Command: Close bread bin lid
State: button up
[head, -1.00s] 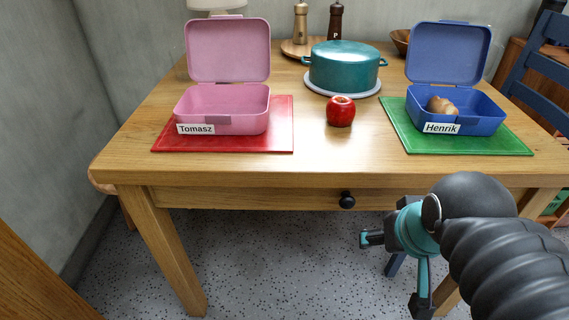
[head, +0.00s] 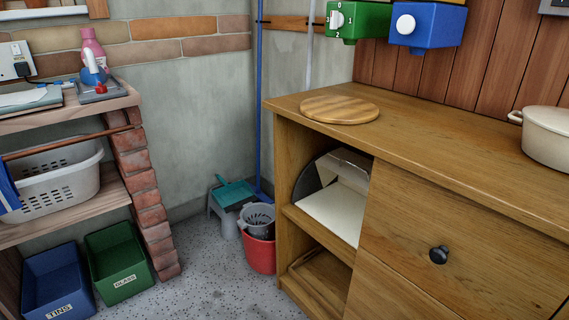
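I see nothing that I can clearly name as a bread bin or its lid. A cream, box-like thing (head: 335,212) sits in the upper open shelf of the wooden cabinet, partly hidden by the cabinet front; I cannot tell what it is. A grey round disc (head: 308,182) shows behind it. My gripper is not in view.
The wooden cabinet (head: 440,172) fills the right, with a round board (head: 340,109) and a cream pot (head: 549,137) on top. A red bucket (head: 259,254) stands beside it. A brick-sided shelf (head: 146,195) with blue (head: 58,281) and green (head: 119,262) bins is left.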

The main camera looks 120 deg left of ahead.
aim_at(328, 167)
jog(key=u, duration=3.5)
